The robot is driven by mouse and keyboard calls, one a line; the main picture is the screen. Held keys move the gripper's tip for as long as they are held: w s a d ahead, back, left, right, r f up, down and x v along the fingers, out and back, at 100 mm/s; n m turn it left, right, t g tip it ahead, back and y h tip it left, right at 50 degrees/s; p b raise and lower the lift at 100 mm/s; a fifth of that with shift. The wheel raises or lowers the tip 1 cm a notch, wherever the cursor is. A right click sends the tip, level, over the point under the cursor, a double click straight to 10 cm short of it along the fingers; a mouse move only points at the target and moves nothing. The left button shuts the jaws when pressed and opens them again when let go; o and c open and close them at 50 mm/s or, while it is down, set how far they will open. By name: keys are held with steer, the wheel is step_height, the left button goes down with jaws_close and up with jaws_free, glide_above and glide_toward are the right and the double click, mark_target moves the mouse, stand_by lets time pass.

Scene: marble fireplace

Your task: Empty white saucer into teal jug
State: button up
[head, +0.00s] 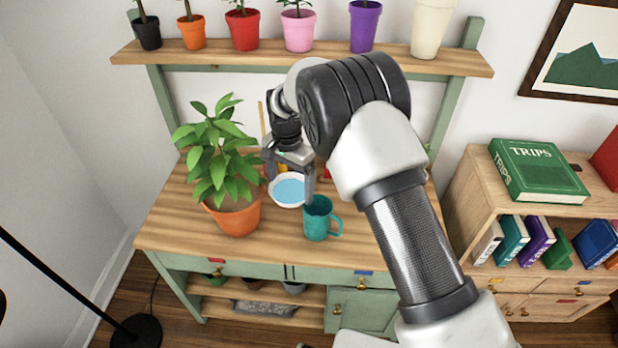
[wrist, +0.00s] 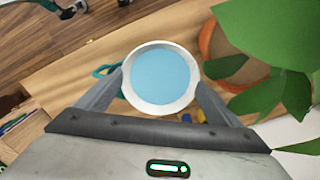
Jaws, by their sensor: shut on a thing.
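The white saucer (head: 272,197) holds a light blue filling and sits between the fingers of my gripper (head: 288,189). In the wrist view, both fingers press on opposite sides of the saucer's wall (wrist: 160,107), and it looks roughly level. The saucer appears raised above the wooden bench top. The teal jug (head: 317,223) stands upright on the bench, just right of and nearer than the saucer in the head view, with its handle to the right. In the wrist view, only a teal bit of the jug (wrist: 101,71) shows behind the left finger. The jug's inside bottom is hidden.
A leafy plant in a terracotta pot (head: 235,213) stands close left of the saucer. A shelf (head: 275,63) with several small pots runs above the bench (head: 170,226). The bench's front edge lies close before the jug. Small coloured things behind are partly hidden by my arm.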

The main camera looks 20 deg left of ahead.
mark_target(291, 193)
steer(key=shift+d+f+b, duration=0.1)
steer(key=shift+f+b, duration=0.55)
steer(key=shift+f, duration=0.85)
steer(key=shift+w+d+r+y, duration=0.15)
steer(key=shift+r+y, duration=0.15)
steer(key=shift+y, duration=0.4)
steer(key=shift+d+r+g+y+b, duration=0.25)
steer(key=shift+r+g+y+b, duration=0.1)
steer(key=shift+y+b, duration=0.55)
steer(key=shift+a+r, duration=0.2)
steer(key=shift+a, duration=0.05)
steer(key=shift+d+r+g+y+b, duration=0.2)
steer(key=shift+d+r+y+b, duration=0.1)
steer(key=shift+y+b, duration=0.7)
steer(key=shift+d+r+g+y+b, duration=0.25)
steer(key=shift+y+b, duration=0.35)
steer(key=shift+b, duration=0.65)
stand_by(2.4)
